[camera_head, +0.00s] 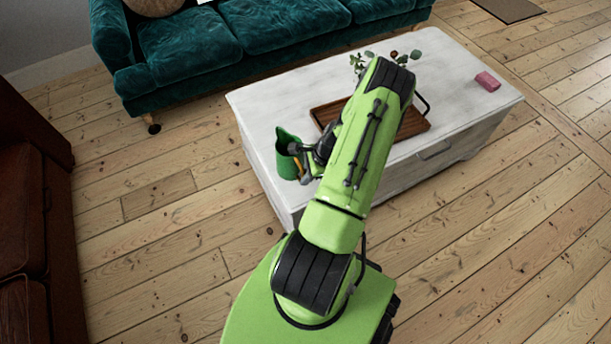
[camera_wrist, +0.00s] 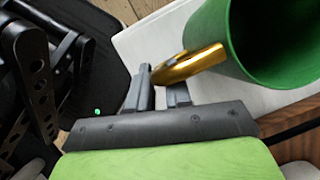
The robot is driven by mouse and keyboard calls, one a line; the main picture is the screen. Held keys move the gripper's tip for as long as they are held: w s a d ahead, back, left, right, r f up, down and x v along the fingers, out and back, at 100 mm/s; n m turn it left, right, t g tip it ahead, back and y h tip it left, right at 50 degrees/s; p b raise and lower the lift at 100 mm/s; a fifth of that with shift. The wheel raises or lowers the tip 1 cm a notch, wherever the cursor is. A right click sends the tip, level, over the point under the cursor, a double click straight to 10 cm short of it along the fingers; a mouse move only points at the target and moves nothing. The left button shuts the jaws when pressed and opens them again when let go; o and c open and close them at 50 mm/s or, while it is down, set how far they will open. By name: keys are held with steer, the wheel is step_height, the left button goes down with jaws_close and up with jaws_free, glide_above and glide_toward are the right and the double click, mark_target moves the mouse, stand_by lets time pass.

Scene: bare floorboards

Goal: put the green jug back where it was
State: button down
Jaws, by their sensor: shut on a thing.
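The green jug (camera_head: 287,155) is at the left end of the white coffee table (camera_head: 262,104) in the head view. It looks upright, and I cannot tell whether its base touches the tabletop. In the wrist view the jug (camera_wrist: 236,42) fills the upper right, with its dark inside showing. Its gold handle (camera_wrist: 190,64) points toward my gripper. My gripper (camera_wrist: 165,80) is shut on the handle. In the head view my gripper (camera_head: 304,162) is just right of the jug, partly hidden by my arm.
A wooden tray (camera_head: 414,127) lies mid-table, partly hidden behind my arm. A leafy plant (camera_head: 359,64) shows behind it. A pink block (camera_head: 488,82) is at the table's right end. A teal sofa (camera_head: 278,42) stands behind, and a brown leather seat (camera_head: 22,250) is at left.

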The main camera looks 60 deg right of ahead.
steer(key=shift+f, duration=0.2)
steer(key=c, duration=1.1)
jaws_free()
steer(key=shift+o, duration=0.2)
steer(key=shift+r, duration=0.1)
